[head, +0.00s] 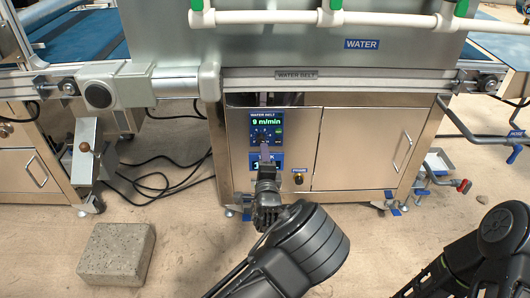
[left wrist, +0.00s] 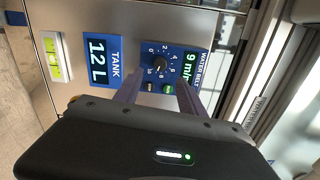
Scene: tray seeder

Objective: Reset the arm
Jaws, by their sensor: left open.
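My left gripper (head: 264,150) reaches up to the front of the steel cabinet, just below the water belt control panel (head: 279,125). In the left wrist view its two dark fingers (left wrist: 160,80) are apart with nothing held between them. The black dial (left wrist: 160,66) shows beyond the fingertips; I cannot tell whether they touch the panel. The display (head: 268,121) reads 9 m/min. The tank display (left wrist: 103,63) reads 12 L and is partly hidden by my gripper in the head view. My right arm (head: 480,255) is at the lower right; its gripper is out of view.
The cabinet door (head: 368,148) is closed. A white pipe (head: 270,17) and a metal rail run across above. A concrete block (head: 117,253) lies on the floor at lower left, near black cables (head: 160,180). A hose bracket (head: 485,137) juts out at right.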

